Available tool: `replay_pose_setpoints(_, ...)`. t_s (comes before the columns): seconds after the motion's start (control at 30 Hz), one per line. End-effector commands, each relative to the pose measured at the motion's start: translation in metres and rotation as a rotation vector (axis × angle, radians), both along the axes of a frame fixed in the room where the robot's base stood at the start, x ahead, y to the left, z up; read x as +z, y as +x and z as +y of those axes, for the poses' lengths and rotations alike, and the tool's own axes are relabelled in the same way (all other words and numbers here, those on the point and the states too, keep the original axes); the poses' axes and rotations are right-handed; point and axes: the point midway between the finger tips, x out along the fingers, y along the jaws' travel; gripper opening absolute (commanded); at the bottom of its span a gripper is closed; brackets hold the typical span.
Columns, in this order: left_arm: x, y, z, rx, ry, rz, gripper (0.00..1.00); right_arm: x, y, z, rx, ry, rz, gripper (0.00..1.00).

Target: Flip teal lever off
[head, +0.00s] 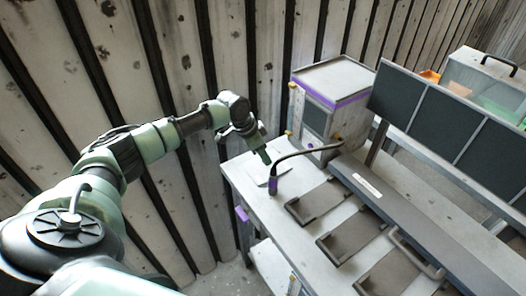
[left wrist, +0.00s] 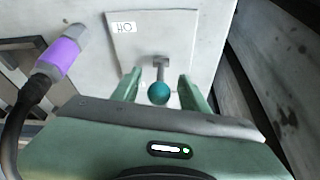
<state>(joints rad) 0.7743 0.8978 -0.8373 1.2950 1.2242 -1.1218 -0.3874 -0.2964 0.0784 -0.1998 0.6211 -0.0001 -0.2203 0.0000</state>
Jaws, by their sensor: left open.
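The teal lever shows in the left wrist view as a round teal knob (left wrist: 159,94) on a short grey stem. It rises from a pale plate (left wrist: 135,42) with a small label (left wrist: 124,27), whose dark marks I cannot read surely. My left gripper (left wrist: 158,76) is open, with one green finger on each side of the lever. The knob is between the fingers; I see gaps and no clear contact. In the head view my left gripper (head: 263,157) points down over the table's far left corner and hides the lever. My right gripper is not in view.
A black bent-neck fixture with a purple band (head: 272,185) stands close to my left gripper. A grey box with purple trim (head: 330,83) stands behind it. Dark trays (head: 318,203) lie to the right. A corrugated wall (head: 180,60) is close on the left.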

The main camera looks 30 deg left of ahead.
Motion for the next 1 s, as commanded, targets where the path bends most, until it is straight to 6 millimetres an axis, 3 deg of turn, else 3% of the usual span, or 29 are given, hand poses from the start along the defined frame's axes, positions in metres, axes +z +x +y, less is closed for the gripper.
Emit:
replay_pose_setpoints(0.17,0.000,0.000,0.000,0.000,0.000,0.000,0.44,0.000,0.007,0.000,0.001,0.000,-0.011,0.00)
replay_pose_setpoints(0.33,0.000,0.000,0.000,0.000,0.000,0.000,0.02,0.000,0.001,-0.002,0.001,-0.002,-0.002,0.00)
replay_pose_setpoints(0.37,0.000,0.000,0.000,0.000,0.000,0.000,0.00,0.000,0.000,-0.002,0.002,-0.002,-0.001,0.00)
replay_pose_setpoints(1.0,0.001,0.000,0.001,0.000,0.000,-0.001,0.00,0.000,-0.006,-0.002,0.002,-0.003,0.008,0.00)
